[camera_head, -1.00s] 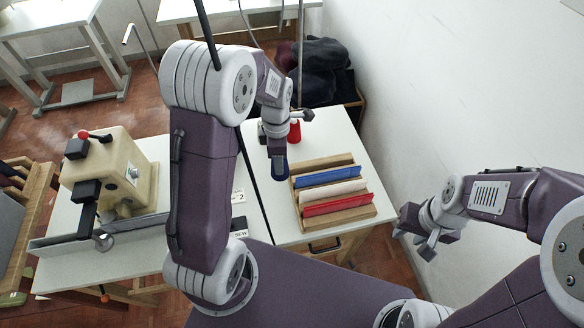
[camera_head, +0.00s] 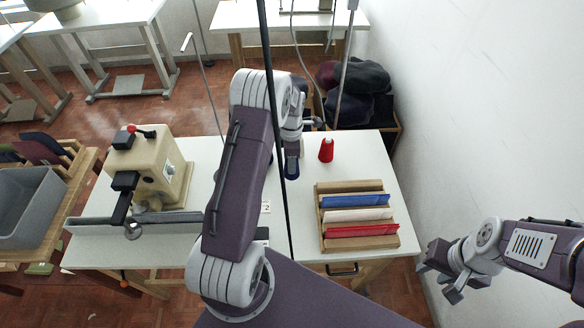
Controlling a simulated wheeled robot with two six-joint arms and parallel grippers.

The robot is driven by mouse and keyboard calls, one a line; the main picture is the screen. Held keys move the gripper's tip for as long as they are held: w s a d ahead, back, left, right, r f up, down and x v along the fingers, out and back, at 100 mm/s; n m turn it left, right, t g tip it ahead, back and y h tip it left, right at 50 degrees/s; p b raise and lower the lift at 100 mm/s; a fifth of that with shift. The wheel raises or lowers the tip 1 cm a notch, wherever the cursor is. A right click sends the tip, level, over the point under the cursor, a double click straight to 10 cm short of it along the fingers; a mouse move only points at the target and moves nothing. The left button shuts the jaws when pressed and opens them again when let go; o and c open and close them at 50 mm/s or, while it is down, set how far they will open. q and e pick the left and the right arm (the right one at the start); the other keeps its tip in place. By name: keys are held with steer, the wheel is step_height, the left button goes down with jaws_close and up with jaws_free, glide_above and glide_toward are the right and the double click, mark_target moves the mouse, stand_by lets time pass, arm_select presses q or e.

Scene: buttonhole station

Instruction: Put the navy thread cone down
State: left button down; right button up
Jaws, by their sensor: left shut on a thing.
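The navy thread cone (camera_head: 292,172) hangs at the lower end of my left gripper (camera_head: 292,152), over the white table. The gripper is shut on it, and its fingers hide the upper part of the cone. I cannot tell whether the cone's base touches the table. My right gripper (camera_head: 446,275) is at the lower right, beside the table and near the wall, with its fingers apart and nothing between them.
A red thread cone (camera_head: 326,150) stands to the right of the navy one. A wooden rack (camera_head: 358,188) with blue, pale and red strips lies in front. A cream buttonhole machine (camera_head: 158,172) stands left. My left arm hides part of the table (camera_head: 378,160).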

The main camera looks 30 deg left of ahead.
arm_select(q)
step_height(320, 180, down, 4)
steer(key=shift+f, duration=0.1)
steer(key=c, duration=0.7)
jaws_free()
steer(key=shift+c, duration=0.2)
